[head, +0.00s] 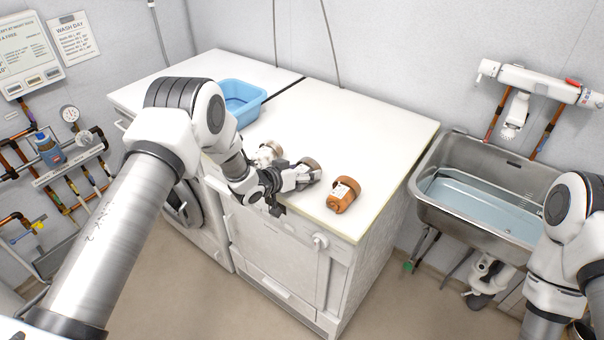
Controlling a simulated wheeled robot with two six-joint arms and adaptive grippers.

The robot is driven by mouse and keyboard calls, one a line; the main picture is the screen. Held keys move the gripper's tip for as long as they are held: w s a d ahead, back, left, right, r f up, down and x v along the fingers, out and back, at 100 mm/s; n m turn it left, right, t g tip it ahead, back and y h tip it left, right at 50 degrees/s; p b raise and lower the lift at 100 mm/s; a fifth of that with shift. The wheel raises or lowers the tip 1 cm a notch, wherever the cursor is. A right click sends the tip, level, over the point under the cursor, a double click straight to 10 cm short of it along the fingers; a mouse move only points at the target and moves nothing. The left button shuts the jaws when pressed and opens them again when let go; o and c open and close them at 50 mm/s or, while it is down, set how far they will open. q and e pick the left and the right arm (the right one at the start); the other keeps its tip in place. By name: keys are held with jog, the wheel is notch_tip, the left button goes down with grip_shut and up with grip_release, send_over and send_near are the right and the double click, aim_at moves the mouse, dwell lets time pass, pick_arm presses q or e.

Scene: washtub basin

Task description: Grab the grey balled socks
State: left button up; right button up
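A grey-brown rounded bundle (312,164), which looks like the grey balled socks, sits on the white worktop near its front edge. My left gripper (306,177) is low over the front of the worktop, right at the bundle, with its fingers against or just in front of it. The fingers hide part of the bundle, and I cannot tell whether they are closed on it. My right gripper is not in view; only part of my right arm shows at the right edge.
An orange-brown roll with a white label (343,195) lies to the right of the bundle. A pale rounded item (269,151) lies to its left. A blue tub (241,101) stands farther back. A metal sink (490,190) with water is at right. The worktop's back right is clear.

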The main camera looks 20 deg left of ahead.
pick_arm(q)
jog(key=shift+w+f, duration=0.1)
jog(key=shift+c, duration=1.4)
